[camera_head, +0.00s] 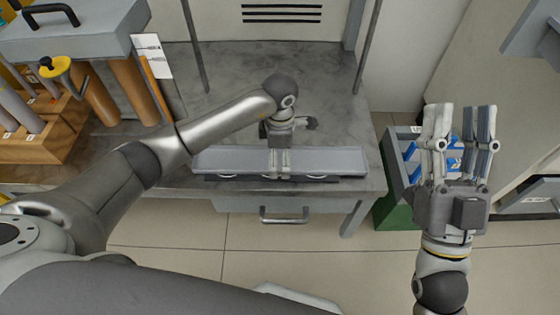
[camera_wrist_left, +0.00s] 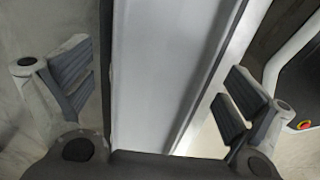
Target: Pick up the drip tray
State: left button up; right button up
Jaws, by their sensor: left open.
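The drip tray (camera_head: 325,161) is a long, shallow grey trough lying along the front edge of the metal bench. My left gripper (camera_head: 280,168) is over the middle of it, pointing down, with its fingers at the tray. In the left wrist view the tray (camera_wrist_left: 160,70) runs between the two spread fingers (camera_wrist_left: 150,90), with a gap visible on the right side; I cannot tell whether the left finger touches it. My right gripper (camera_head: 458,112) is open and empty, fingers pointing up, off to the right of the bench.
The grey bench top (camera_head: 225,85) is mostly clear behind the tray. A drawer (camera_head: 285,208) with a handle is below its front edge. A green crate (camera_head: 393,203) with blue items stands to the right. At the left are a wooden rack (camera_head: 45,140) and brown cylinders (camera_head: 130,90).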

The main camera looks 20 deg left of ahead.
pick_arm(q)
jog(key=c, duration=1.1)
jog(key=shift+c, duration=0.7)
jog(key=shift+r, duration=0.15)
